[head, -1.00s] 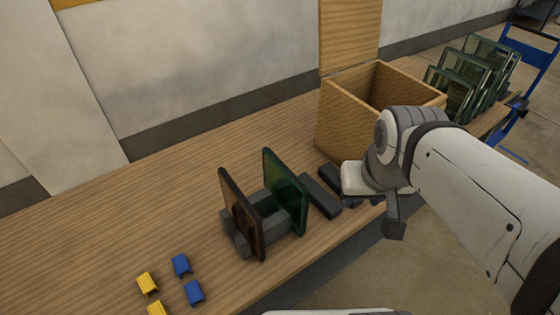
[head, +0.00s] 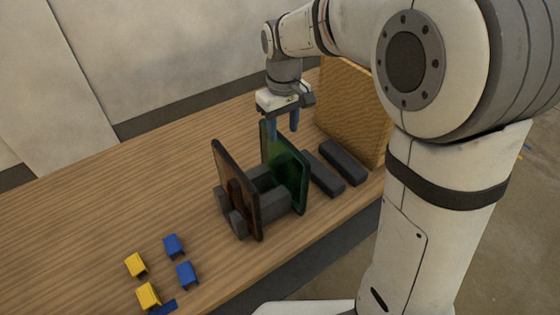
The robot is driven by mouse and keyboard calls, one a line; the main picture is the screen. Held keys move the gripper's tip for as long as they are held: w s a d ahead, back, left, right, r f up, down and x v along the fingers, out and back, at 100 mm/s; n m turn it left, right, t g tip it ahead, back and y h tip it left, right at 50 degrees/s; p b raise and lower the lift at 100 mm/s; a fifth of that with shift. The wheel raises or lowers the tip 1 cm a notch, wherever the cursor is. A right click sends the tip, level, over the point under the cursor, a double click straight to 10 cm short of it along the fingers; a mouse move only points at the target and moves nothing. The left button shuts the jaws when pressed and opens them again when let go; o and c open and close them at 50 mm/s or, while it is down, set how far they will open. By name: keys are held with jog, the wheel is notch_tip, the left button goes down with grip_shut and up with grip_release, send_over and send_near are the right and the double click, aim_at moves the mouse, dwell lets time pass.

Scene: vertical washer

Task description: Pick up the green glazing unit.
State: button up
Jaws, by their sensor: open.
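The green glazing unit (head: 290,172) is a dark green glass pane standing upright on the table. It stands at the right side of dark grey blocks (head: 268,205). A brown pane (head: 236,190) stands upright on their left side. My gripper (head: 283,130) points down at the far upper edge of the green pane. Its two blue fingers are apart, one in front of or beside the pane's top corner and one to its right. I cannot tell whether either finger touches the pane. Nothing is visibly held.
Two dark bars (head: 342,162) lie right of the green pane. A wooden box (head: 350,110) stands behind them, partly hidden by my arm. Blue clips (head: 186,275) and yellow clips (head: 136,265) lie at front left. The wooden table (head: 110,200) is clear at left.

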aim_at(283, 149)
jog(key=f, duration=0.5)
jog(key=f+p, duration=0.1)
jog(key=f, duration=0.2)
jog(key=shift+w, duration=0.3)
grip_shut()
jog(key=shift+r, duration=0.1)
dwell(1.0)
